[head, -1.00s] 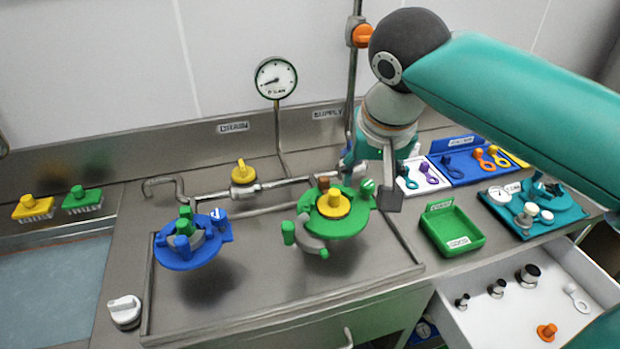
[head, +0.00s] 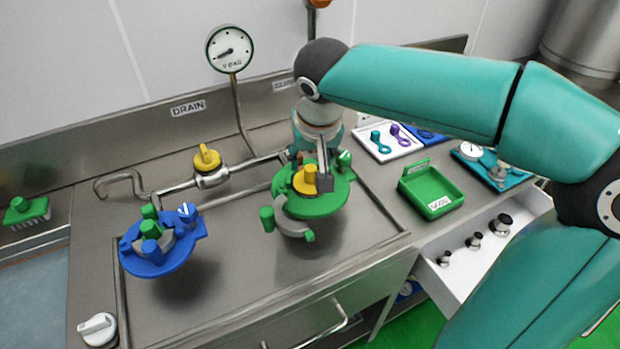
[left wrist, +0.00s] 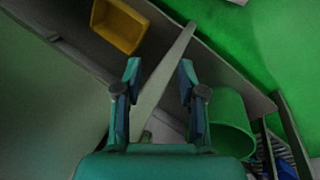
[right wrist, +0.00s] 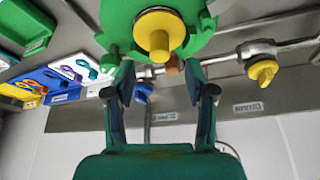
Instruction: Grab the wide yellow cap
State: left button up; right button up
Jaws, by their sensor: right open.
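The wide yellow cap (head: 306,181), a disc with an upright knob, sits on the round green plate (head: 322,206) above the steel counter. My right gripper (head: 324,178) is right beside the cap's knob and partly covers the plate. In the right wrist view the cap (right wrist: 160,34) lies just beyond my open, empty right fingers (right wrist: 160,82), with no finger visibly touching it. My left gripper (left wrist: 160,68) is open and empty in the left wrist view. It is out of the head view.
A blue round plate (head: 168,262) with green and blue knobs stands left of the green one. A yellow valve handle (head: 207,158) sits on the pipe behind. A green tray (head: 431,190) and an open white drawer (head: 455,280) are to the right. The counter front is clear.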

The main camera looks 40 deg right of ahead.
aim_at(311, 169)
jog(key=shift+x, duration=2.95)
jog(key=shift+s, duration=0.1)
grip_shut()
